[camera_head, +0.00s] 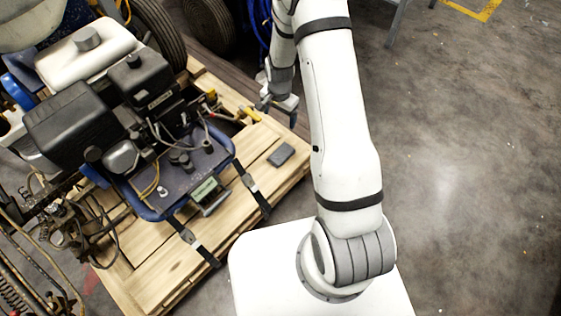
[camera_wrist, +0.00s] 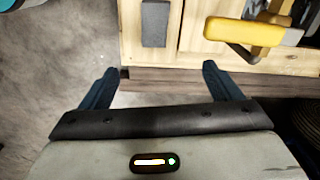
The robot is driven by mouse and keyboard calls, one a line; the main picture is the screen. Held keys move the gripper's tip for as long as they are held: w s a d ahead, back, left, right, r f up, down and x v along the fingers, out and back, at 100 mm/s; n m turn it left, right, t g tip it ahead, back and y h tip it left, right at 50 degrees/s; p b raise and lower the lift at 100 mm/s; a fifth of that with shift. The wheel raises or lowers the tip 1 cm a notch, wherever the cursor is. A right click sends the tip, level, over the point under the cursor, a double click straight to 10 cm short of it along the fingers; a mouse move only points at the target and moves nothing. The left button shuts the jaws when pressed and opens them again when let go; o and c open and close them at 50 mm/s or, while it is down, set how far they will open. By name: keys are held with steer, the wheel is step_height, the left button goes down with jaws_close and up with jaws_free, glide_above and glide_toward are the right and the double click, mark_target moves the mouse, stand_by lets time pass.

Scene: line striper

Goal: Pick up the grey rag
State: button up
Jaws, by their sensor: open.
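The grey rag (camera_head: 281,154) is a small dark grey rectangle lying flat on the light wooden pallet (camera_head: 215,261), near its right edge. In the wrist view the rag (camera_wrist: 155,23) is at the top, ahead of my gripper and a little left of the middle between its fingers. My gripper (camera_wrist: 160,78) is open and empty, with two dark fingers spread apart. In the head view my gripper (camera_head: 278,107) is above the pallet's far right edge, apart from the rag. Nothing covers the rag.
The line striper (camera_head: 150,140), with its engine and blue frame, stands on the pallet left of the rag. A yellow handle (camera_wrist: 245,32) is right of the rag in the wrist view. Black straps (camera_head: 254,193) run over the pallet. Open concrete floor (camera_head: 460,150) is at right.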

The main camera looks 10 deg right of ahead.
steer(key=m+b, duration=0.2)
steer(key=b, duration=0.2)
glide_above(280, 154)
steer(key=f, duration=1.7)
steer(key=shift+w+a+f, duration=0.1)
steer(key=shift+w, duration=0.2)
steer(key=f+b, duration=0.1)
steer(key=f, duration=0.1)
steer(key=f+b, duration=0.2)
steer(key=f, duration=0.1)
steer(key=shift+s+f, duration=0.3)
steer(key=shift+f, duration=0.05)
steer(key=shift+r, duration=0.1)
steer(key=shift+c, duration=0.4)
steer(key=c, duration=1)
